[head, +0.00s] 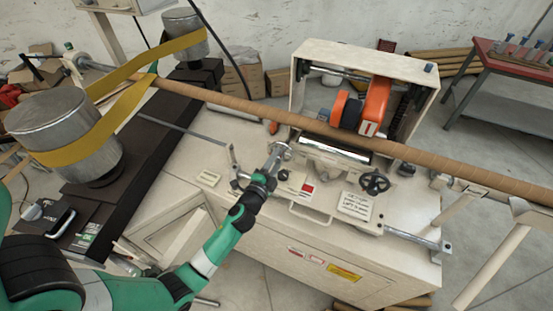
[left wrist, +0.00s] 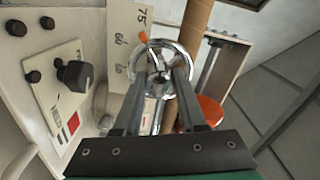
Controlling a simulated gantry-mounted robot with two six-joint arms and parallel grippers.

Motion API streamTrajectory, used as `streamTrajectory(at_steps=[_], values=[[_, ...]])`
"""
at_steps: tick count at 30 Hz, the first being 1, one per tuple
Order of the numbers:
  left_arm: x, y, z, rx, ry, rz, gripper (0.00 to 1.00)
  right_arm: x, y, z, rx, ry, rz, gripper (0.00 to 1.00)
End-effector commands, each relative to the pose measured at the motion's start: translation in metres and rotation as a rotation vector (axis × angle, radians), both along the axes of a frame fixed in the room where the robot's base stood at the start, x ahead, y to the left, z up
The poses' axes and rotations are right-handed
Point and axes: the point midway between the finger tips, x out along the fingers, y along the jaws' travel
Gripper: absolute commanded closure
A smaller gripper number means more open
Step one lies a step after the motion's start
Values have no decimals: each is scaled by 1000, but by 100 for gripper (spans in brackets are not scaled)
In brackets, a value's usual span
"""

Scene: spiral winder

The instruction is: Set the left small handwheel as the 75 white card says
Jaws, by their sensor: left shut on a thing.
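The left small handwheel is a chrome ring with spokes (left wrist: 185,57) in the left wrist view. It also shows as a small shiny wheel (head: 281,149) in the head view. My left gripper (head: 272,165) is shut on it, with both fingers (left wrist: 160,78) reaching into the wheel. A pale scale plate (left wrist: 122,20) beside the wheel reads 75 and 60, with a lower mark hard to read. A small orange pointer (left wrist: 143,37) sits at the wheel's rim, near the plate between 75 and 60. A white card (head: 356,206) with handwriting too small to read lies on the machine top. My right gripper is out of view.
A brown tube (head: 240,104) runs across behind my gripper, under the orange-wheeled head (head: 375,105). A panel with a black knob (left wrist: 75,75) and red patch lies left of the wheel.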

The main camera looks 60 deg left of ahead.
Motion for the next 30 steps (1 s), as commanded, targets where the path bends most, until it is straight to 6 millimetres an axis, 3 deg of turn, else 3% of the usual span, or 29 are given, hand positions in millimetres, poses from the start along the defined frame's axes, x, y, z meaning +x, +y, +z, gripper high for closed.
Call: streamTrajectory(at_steps=[20,21,26,30], values=[[0,0,1,62,51,-1,100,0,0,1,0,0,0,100],[0,0,1,62,51,-1,58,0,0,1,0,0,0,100],[0,0,1,61,50,-1,30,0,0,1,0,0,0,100],[0,0,0,60,50,0,30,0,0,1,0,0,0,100]])
